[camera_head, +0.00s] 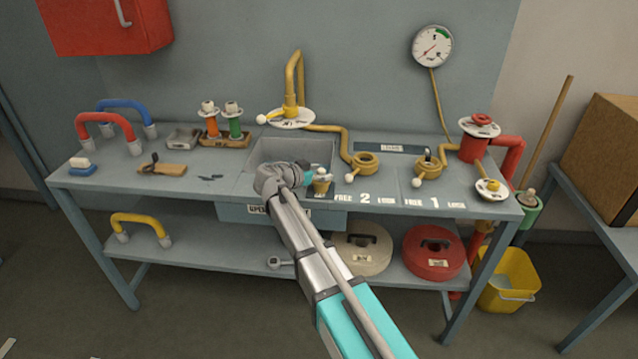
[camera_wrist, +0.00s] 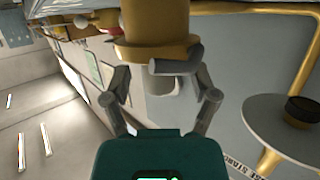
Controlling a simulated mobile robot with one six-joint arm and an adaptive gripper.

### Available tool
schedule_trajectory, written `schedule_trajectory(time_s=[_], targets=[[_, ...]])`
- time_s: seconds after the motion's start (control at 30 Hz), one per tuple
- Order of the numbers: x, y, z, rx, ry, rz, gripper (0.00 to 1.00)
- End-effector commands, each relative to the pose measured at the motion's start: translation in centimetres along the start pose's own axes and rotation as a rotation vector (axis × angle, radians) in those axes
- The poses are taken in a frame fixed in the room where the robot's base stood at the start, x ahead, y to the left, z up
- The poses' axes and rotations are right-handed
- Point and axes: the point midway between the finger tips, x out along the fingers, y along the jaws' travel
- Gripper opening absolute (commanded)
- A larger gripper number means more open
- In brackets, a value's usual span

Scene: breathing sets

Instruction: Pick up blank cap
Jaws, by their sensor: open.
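A brass-coloured round piece (camera_head: 321,187), possibly the blank cap, shows at the front edge of the sink in the head view, right beside my gripper (camera_head: 308,179). I cannot tell for sure that it is the cap. In the wrist view a brass-coloured cylinder with a wider rim (camera_wrist: 156,46) fills the top middle, ahead of my gripper (camera_wrist: 163,75). My gripper is open, with its fingers spread on either side below the rim. A grey bar crosses under the rim at the right. I cannot tell whether anything touches.
The grey sink (camera_head: 285,152) is beside my gripper. Yellow piping (camera_head: 340,138) and brass valve fittings (camera_head: 365,161) stand to the right. A round plate (camera_wrist: 275,118) is at the right in the wrist view.

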Motion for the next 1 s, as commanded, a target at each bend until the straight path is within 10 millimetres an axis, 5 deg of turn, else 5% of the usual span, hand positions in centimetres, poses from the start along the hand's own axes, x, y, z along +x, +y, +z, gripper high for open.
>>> schedule_trajectory(time_s=[0.27, 0.67, 1.0], targets=[[-0.01, 0.02, 0.0, 0.0, 0.0, 0.0, 0.72], [-0.01, 0.0, 0.01, 0.0, 0.0, 0.0, 0.0], [-0.02, 0.0, -0.01, 0.0, 0.0, 0.0, 0.0]])
